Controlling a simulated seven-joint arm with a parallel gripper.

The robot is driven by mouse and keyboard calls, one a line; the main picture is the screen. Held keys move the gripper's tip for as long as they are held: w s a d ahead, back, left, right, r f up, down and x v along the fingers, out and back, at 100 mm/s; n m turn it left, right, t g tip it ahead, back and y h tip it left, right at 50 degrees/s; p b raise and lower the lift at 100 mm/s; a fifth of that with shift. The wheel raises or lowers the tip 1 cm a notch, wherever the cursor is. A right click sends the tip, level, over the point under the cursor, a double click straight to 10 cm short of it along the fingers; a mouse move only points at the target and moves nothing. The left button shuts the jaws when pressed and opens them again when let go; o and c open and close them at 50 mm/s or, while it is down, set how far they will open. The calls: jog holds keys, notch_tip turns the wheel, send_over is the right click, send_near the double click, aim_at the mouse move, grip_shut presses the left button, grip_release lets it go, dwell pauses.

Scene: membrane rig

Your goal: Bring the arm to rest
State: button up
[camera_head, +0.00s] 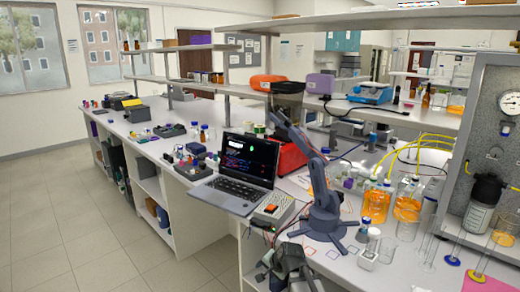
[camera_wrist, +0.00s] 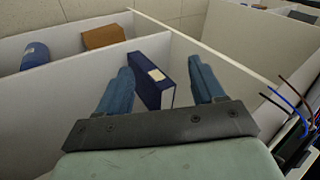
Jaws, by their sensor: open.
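My gripper (camera_wrist: 160,68) is open, its two blue fingers spread apart with nothing held between them. In the wrist view, a dark blue binder (camera_wrist: 154,80) with a pale label shows beyond the gap between the fingers, standing in a white compartment. I cannot tell how far the fingers are from it. In the head view, my grey wrist and gripper (camera_head: 268,263) show at the bottom, beside the bench's front edge. A blue-grey jointed arm (camera_head: 323,205) stands on the bench with its upper link raised to the left.
A laptop (camera_head: 240,170) and a control box with an orange switch (camera_head: 271,208) stand near the bench edge. Flasks with orange liquid (camera_head: 376,204) stand to the right. In the wrist view are white partitions (camera_wrist: 70,42), a blue cylinder (camera_wrist: 35,56), a brown box (camera_wrist: 103,36) and loose wires (camera_wrist: 285,107).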

jog(key=s+d+f+n+g+h, duration=0.1)
jog(key=s+d+f+n+g, duration=0.2)
jog(key=s+f, duration=0.75)
jog(key=s+d+f+n+g+h, duration=0.1)
jog(key=s+d+f+g+h, duration=0.2)
jog(key=s+f, duration=0.8)
jog(key=s+d+f+n+g, duration=0.1)
jog(key=s+d+f+g, duration=0.1)
jog(key=s+f, duration=0.3)
jog(key=s+d+f+n+g, duration=0.1)
jog(key=s+d+f+g, duration=0.1)
jog(key=s, duration=1.1)
jog(key=s+d+f+n+g, duration=0.1)
jog(key=s+d+f+g, duration=0.1)
jog(key=s+d+f, duration=0.2)
jog(key=s+f, duration=0.3)
jog(key=s, duration=0.2)
jog(key=shift+d+f, duration=0.2)
jog(key=shift+f, duration=0.1)
